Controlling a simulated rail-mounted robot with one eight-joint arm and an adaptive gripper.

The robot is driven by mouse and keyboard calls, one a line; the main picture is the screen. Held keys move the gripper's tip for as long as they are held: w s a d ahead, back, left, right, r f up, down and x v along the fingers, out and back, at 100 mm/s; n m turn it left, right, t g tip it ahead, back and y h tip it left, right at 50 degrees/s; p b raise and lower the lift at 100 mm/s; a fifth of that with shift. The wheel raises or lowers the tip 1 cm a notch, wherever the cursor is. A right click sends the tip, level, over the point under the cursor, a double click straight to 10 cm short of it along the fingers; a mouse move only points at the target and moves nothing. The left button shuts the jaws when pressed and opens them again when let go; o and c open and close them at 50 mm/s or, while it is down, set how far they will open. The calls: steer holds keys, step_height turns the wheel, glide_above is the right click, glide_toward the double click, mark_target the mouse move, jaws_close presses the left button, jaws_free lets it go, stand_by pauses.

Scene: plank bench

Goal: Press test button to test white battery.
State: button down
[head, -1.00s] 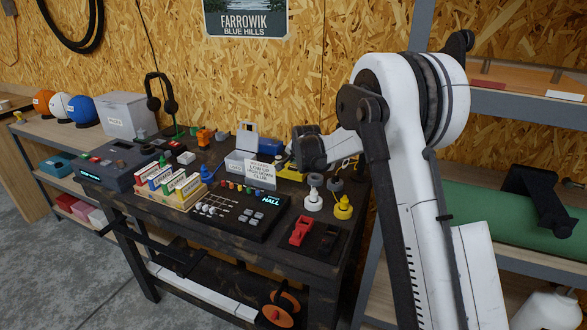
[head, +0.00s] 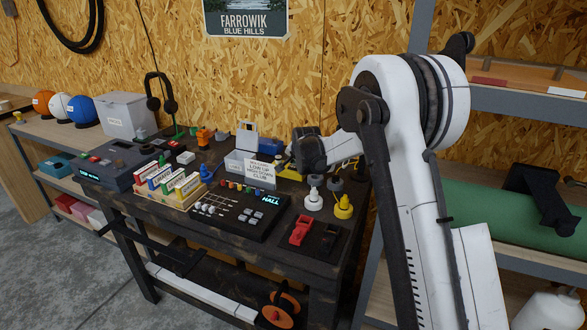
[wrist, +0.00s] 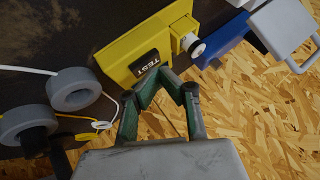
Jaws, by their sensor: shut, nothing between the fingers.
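The yellow tester (wrist: 150,40) lies on the dark bench in the wrist view, with a black button marked TEST (wrist: 144,62) on its near end. A pale, cylindrical piece (wrist: 191,45), possibly the white battery, sits at the tester's right side. My gripper (wrist: 160,78) is shut and empty, its green fingertips close beside the TEST button; whether they touch it I cannot tell. In the head view, my gripper's dark wrist (head: 309,150) hangs above the back right of the bench and partly hides the yellow tester (head: 284,171).
Grey rings (wrist: 73,88) with white and yellow cords lie left of the fingers. A blue piece (wrist: 222,50) and a light grey frame (wrist: 285,27) are at the right. White (head: 314,197) and yellow (head: 343,206) knob-like items stand near the bench's right edge. A mixer-like panel (head: 240,211) fills the front.

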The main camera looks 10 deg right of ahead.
mark_target(294, 167)
steer(key=shift+f+b, duration=0.4)
steer(key=shift+f, duration=0.1)
stand_by(0.5)
steer(key=shift+r, duration=0.1)
steer(key=shift+r+p, duration=0.3)
steer(key=shift+r, duration=0.5)
steer(key=shift+r+p, duration=0.95)
steer(key=shift+r, duration=1.55)
